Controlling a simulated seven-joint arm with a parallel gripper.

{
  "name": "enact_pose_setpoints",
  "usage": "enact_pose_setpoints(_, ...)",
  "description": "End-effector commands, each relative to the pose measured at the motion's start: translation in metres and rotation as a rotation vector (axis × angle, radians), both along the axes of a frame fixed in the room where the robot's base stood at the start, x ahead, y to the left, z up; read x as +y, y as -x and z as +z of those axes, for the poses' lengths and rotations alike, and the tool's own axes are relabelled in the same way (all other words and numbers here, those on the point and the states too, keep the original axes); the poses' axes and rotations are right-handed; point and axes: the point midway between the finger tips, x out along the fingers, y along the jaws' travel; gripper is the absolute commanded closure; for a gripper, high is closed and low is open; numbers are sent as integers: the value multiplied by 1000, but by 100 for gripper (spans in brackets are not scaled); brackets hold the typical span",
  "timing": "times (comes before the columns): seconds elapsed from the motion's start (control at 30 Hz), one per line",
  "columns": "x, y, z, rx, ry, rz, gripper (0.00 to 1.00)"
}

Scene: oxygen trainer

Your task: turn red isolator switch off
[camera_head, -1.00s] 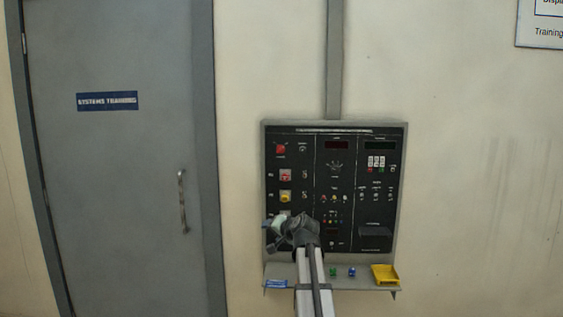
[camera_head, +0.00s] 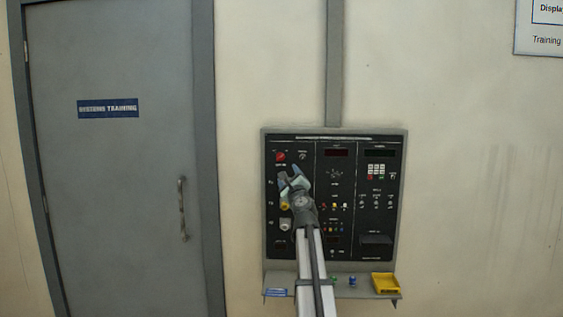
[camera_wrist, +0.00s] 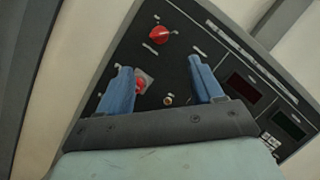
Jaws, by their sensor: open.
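A red round knob (camera_head: 280,156) sits at the top left of the black panel (camera_head: 350,215); in the wrist view this knob (camera_wrist: 160,35) is beyond my fingertips. A second red switch on a pale square plate (camera_wrist: 147,80) shows in the wrist view beside my left finger, partly hidden by it. My gripper covers that second switch in the head view. The labels are too small to read, so I cannot tell which one is the isolator. My gripper (camera_head: 290,176) is open and empty in front of the panel's left column; its blue fingers (camera_wrist: 160,68) stand wide apart.
A yellow switch (camera_head: 285,205) and a white switch (camera_head: 285,224) sit lower in the same column, close to my wrist. Below the panel is a shelf (camera_head: 320,291) with a yellow tray (camera_head: 385,283) and small green and blue items. A grey door (camera_head: 115,190) is to the left.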

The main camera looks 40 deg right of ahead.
Motion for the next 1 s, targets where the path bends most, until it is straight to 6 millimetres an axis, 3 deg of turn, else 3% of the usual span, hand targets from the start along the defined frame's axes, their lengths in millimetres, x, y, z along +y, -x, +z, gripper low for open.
enact_pose_setpoints(0.27, -9, -17, 5, 0, -2, 3, 34)
enact_pose_setpoints(0.8, -51, -93, 30, 2, 0, 3, 34)
enact_pose_setpoints(1.0, -61, -113, 36, 1, 0, 2, 34)
